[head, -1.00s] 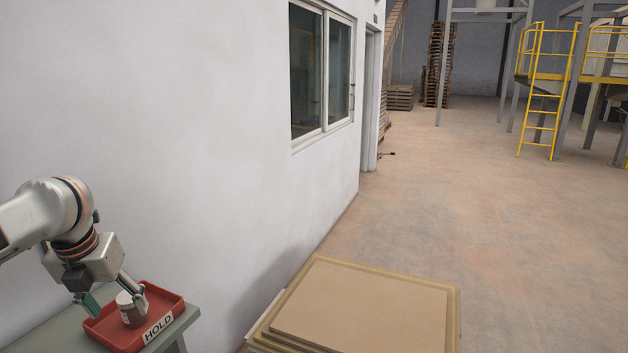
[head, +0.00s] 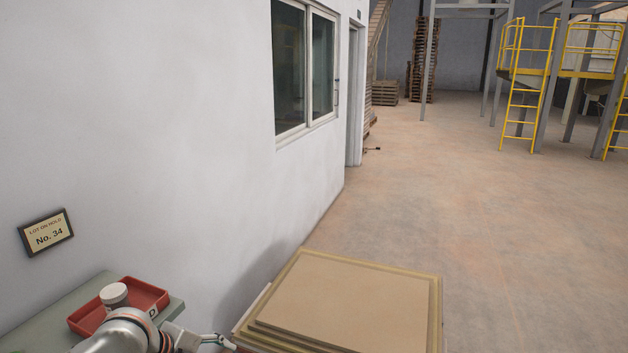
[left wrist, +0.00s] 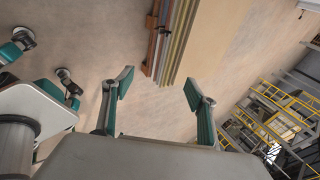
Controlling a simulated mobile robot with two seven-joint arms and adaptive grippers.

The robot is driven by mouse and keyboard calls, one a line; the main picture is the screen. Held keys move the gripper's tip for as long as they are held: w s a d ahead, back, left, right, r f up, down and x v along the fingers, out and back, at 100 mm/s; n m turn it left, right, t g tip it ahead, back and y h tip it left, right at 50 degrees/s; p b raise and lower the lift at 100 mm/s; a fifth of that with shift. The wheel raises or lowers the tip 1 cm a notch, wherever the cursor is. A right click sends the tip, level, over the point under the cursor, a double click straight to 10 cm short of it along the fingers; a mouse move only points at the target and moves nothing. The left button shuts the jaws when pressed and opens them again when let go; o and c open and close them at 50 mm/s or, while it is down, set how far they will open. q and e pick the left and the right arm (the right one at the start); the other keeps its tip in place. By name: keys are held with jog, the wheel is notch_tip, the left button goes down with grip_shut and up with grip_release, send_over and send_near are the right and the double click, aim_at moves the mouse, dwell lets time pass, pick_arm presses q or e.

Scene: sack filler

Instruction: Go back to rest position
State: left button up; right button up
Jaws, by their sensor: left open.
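My left gripper is at the bottom of the head view (head: 216,341), right of the red tray and near the stacked boards. The left wrist view shows its two teal-padded fingers (left wrist: 158,88) spread apart with nothing between them. In the head view a small jar with a pale lid (head: 114,294) stands in the red tray (head: 152,287), whose HOLD label is mostly hidden by my arm. The tray rests on a grey-green table (head: 40,322). My right gripper is in neither view.
A stack of tan boards (head: 345,295) stands close to the gripper; its edges show in the left wrist view (left wrist: 172,50). A white wall (head: 160,130) with a "No. 34" sign (head: 46,233) is behind the table. Open floor (head: 480,230) lies to the right.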

pick_arm(q)
jog(key=s+d+f+n+t+h, duration=0.1)
jog(key=s+d+f+n+t, duration=0.2)
jog(key=f+n, duration=0.35)
jog(key=s+f+n+t+y, duration=0.1)
jog(key=s+f+n, duration=0.8)
jog(key=s+f, duration=0.1)
jog(key=shift+s+a+f+t+y, duration=0.2)
jog(key=shift+a+t+y, duration=0.1)
jog(key=shift+a, duration=0.1)
jog(key=s+a+f+n, duration=0.1)
jog(key=s, duration=0.1)
jog(key=s+a+f+n+y, duration=0.1)
jog(key=s, duration=0.2)
jog(key=s+a+f+n, duration=0.1)
jog(key=s, duration=0.1)
jog(key=shift+s+n+t+y, duration=0.25)
jog(key=shift+s+t+y, duration=0.05)
jog(key=shift+c, duration=0.5)
